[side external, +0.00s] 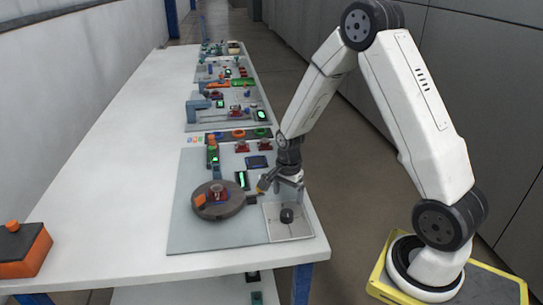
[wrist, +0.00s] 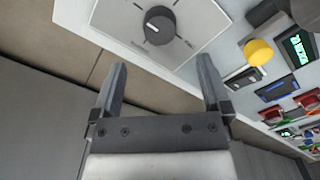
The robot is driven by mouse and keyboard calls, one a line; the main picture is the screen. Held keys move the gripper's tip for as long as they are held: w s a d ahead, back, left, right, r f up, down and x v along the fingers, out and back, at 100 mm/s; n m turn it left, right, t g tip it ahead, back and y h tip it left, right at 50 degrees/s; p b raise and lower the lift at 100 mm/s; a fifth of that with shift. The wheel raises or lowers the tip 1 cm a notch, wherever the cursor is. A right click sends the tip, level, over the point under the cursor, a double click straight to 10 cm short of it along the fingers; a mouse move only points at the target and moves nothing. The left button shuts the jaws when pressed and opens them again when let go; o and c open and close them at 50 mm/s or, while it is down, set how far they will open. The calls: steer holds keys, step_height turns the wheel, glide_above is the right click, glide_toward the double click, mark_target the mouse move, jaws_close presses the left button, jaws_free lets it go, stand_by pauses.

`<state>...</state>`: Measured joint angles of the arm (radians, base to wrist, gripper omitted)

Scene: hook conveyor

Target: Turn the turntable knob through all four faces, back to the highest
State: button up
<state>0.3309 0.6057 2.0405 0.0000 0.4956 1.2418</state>
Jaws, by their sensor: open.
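The knob (side external: 287,215) is a dark round dial on a pale square plate (side external: 290,233) at the front right of the grey board. In the wrist view the knob (wrist: 168,24) shows a short white pointer line and lies beyond the fingertips, near the top edge.
A yellow round piece (wrist: 258,52) and a lit green display (side external: 242,180) are close to my gripper. More boards with small devices line the table behind. An orange and black box (side external: 24,250) stands at the left front. The white table's left side (side external: 110,150) is clear.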

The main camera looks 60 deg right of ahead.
mark_target(287, 213)
steer(key=shift+f, duration=3.8)
steer(key=c, duration=1.3)
